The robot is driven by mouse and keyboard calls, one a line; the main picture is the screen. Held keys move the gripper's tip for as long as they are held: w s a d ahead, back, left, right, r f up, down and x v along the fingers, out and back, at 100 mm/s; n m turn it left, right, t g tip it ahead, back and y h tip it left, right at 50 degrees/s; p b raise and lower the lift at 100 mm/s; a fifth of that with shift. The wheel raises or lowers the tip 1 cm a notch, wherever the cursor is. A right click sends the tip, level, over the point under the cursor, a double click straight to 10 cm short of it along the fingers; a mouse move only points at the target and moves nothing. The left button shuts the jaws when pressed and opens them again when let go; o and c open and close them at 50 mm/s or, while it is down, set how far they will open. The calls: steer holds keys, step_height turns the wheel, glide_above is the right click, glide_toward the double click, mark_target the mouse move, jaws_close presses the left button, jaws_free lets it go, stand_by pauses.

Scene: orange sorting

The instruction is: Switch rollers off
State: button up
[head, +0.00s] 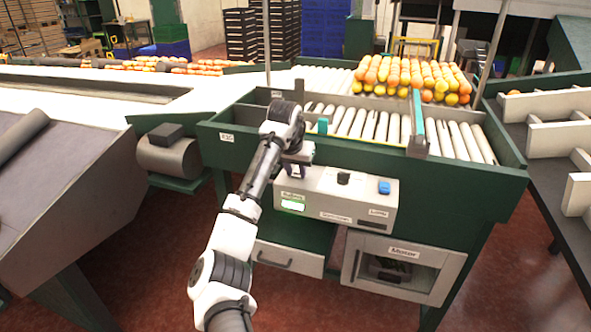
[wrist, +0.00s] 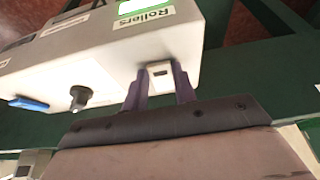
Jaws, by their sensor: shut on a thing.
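The pale control box (head: 330,202) is fixed to the front of the green roller table. At its left end are a "Rollers" label (wrist: 147,22) and a lit green indicator (head: 293,206). The indicator also shows at the top of the wrist view (wrist: 132,6). My gripper (head: 297,172) is at the box's upper left. In the wrist view, my gripper's two dark fingers (wrist: 160,88) stand on either side of a small white rollers switch (wrist: 160,72) and are shut on it. The fingers hide the switch's sides, so its setting is unclear.
A black knob (head: 343,178) and a blue switch (head: 384,187) sit to the right on the box. Below are a drawer (head: 288,258) and a "Motor" cabinet (head: 404,265). Oranges (head: 412,76) lie at the back of the rollers (head: 370,124). A green rail runs above the box.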

steer(key=shift+w+d+r+g+y, duration=0.1)
steer(key=shift+w+r+g+y, duration=0.15)
steer(key=shift+g, duration=0.5)
steer(key=shift+w+d+r+g+y, duration=0.15)
steer(key=shift+g+y, duration=0.1)
steer(key=shift+g, duration=0.5)
steer(key=shift+o, duration=0.2)
steer(key=shift+a, duration=0.1)
steer(key=shift+c, duration=0.2)
steer(key=o, duration=1)
step_height(320, 180, up, 14)
steer(key=s+b, duration=0.1)
steer(key=shift+s+a+f, duration=0.15)
steer(key=shift+a, duration=0.05)
